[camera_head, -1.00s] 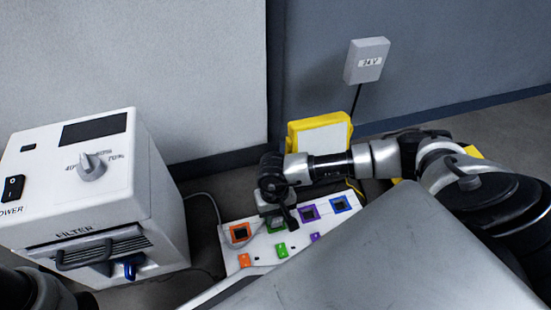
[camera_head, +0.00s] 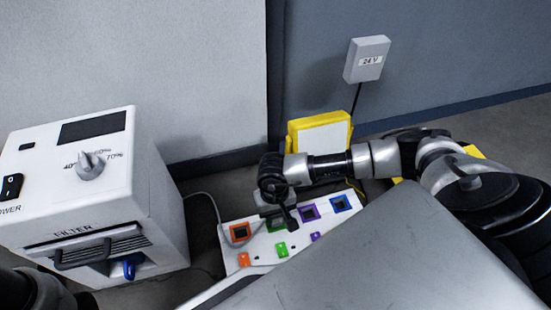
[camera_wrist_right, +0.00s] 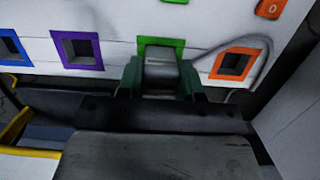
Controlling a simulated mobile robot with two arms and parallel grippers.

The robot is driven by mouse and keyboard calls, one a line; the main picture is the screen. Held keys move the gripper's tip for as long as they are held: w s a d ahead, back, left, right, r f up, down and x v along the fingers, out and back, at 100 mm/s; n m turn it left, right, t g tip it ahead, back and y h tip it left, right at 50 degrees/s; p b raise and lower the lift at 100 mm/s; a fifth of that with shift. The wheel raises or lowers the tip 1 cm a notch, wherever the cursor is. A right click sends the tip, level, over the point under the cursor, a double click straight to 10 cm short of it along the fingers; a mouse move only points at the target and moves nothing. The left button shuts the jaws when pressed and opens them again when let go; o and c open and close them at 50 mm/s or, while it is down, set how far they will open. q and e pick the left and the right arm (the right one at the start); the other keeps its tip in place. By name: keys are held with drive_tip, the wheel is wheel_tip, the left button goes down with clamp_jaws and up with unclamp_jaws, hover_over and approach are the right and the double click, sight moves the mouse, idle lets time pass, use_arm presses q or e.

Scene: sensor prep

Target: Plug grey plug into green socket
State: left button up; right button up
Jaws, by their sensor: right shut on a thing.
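The grey plug (camera_wrist_right: 160,70) is between the fingers of my right gripper (camera_wrist_right: 160,82) in the right wrist view. The gripper is shut on it. The plug's front end overlaps the green socket (camera_wrist_right: 161,41), whose green rim shows behind and around it. I cannot tell how deep the plug sits in the opening. In the head view my right gripper (camera_head: 276,208) is over the white power strip (camera_head: 262,263), at the green socket between the orange and purple ones. The plug is mostly hidden there. My left gripper is out of view.
The orange socket (camera_wrist_right: 232,65) and purple socket (camera_wrist_right: 78,50) flank the green one. A blue socket (camera_head: 341,203) is at the strip's right end. A grey cable (camera_wrist_right: 262,70) loops past the orange socket. A white filter machine (camera_head: 160,205) stands left; a yellow-framed panel (camera_head: 320,118) stands behind.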

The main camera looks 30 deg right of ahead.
drive_tip(key=shift+f+b, duration=0.45)
drive_tip(key=shift+f, duration=0.25)
idle(1.7)
drive_tip(key=o, duration=1.2)
drive_tip(key=shift+r+p, duration=2.9)
drive_tip(key=shift+r, duration=0.65)
